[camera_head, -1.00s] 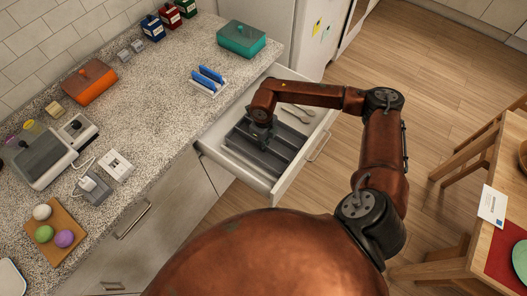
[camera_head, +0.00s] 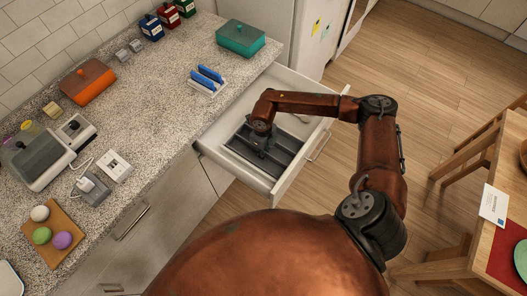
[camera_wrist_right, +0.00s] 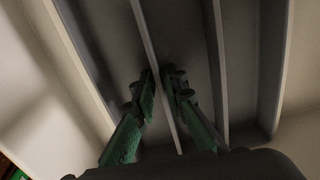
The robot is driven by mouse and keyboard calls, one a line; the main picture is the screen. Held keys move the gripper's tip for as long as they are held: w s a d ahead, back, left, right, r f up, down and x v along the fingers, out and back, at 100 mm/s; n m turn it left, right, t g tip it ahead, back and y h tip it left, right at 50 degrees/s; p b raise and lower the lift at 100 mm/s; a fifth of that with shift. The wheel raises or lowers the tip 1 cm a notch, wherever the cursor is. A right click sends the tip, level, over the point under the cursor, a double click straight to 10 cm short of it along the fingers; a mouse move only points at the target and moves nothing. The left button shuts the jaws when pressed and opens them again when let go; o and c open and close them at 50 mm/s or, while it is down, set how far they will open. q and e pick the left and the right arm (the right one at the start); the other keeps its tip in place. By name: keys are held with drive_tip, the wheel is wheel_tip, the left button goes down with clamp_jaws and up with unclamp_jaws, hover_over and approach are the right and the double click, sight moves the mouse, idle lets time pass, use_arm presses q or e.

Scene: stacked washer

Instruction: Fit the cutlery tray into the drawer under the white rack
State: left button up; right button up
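The dark grey cutlery tray (camera_head: 281,155) has long parallel compartments and sits within the open white drawer (camera_head: 229,172). Its dividers also show in the right wrist view (camera_wrist_right: 215,60). My right gripper (camera_head: 263,140) reaches down to the tray. In the wrist view its green fingers (camera_wrist_right: 159,78) stand close on either side of one divider and appear shut on it. Whether the tray rests fully on the drawer floor is hard to tell. The white rack (camera_head: 205,90) holds blue pieces on the counter above the drawer. My left gripper is not in view.
Pale utensils (camera_head: 301,117) lie in the drawer, partly hidden by my arm. The speckled counter (camera_head: 165,130) carries a teal box (camera_head: 240,38), an orange box (camera_head: 88,82) and a grey appliance (camera_head: 35,160). A wooden table (camera_head: 470,240) stands at the right. The floor between is clear.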

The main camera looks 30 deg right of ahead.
drive_tip(key=shift+o, duration=0.9)
drive_tip(key=shift+r, duration=0.55)
wheel_tip(320, 180, up, 11)
drive_tip(key=p, duration=0.1)
drive_tip(key=shift+r, duration=0.15)
drive_tip(key=shift+a, duration=0.1)
